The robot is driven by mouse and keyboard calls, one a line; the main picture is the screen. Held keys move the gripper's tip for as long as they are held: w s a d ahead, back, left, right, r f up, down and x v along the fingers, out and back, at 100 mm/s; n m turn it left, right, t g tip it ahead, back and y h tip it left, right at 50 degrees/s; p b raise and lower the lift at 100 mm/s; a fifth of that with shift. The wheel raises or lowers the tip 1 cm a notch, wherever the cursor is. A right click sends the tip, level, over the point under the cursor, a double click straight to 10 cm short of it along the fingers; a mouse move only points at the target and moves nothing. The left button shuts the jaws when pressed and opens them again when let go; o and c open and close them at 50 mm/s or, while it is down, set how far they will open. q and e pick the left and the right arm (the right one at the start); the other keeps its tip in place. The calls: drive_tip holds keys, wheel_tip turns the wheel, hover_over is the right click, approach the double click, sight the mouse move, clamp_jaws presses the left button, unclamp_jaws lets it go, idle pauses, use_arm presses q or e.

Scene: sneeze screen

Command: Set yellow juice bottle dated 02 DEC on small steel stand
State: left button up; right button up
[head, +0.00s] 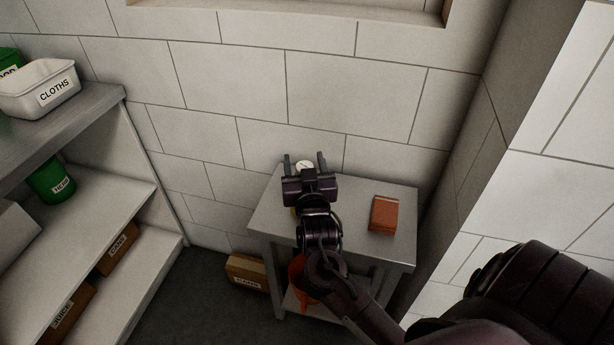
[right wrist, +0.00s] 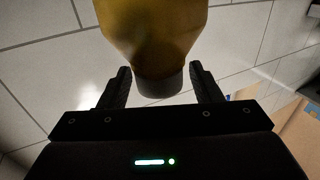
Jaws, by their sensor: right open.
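A yellow bottle (right wrist: 150,35) with a greyish cap (right wrist: 159,82) fills the top of the right wrist view. Its date label does not show there. In the head view a pale round cap (head: 304,165) shows between the fingers, and my gripper hides nearly all of the bottle. My right gripper (head: 304,158) is over the back left of the small steel stand (head: 350,252). Its fingers (right wrist: 160,70) are open, one on each side of the cap end, with gaps visible. Whether the bottle rests on the stand is hidden. My left gripper is not in view.
A reddish-brown block (head: 384,214) lies on the stand's right side. An orange object (head: 299,285) sits below the top. A cardboard box (head: 245,272) is on the floor. Shelving (head: 90,115) with a CLOTHS bin (head: 38,88) stands left. Tiled walls close the back and right.

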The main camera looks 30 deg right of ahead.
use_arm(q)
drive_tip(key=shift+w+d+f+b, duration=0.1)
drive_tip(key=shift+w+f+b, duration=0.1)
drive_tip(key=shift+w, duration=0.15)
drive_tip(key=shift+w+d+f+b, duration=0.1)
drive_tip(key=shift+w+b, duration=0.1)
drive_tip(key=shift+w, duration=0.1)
use_arm(e)
drive_tip(key=v, duration=1.1)
drive_tip(key=shift+s+a, duration=0.15)
drive_tip(key=shift+s, duration=0.2)
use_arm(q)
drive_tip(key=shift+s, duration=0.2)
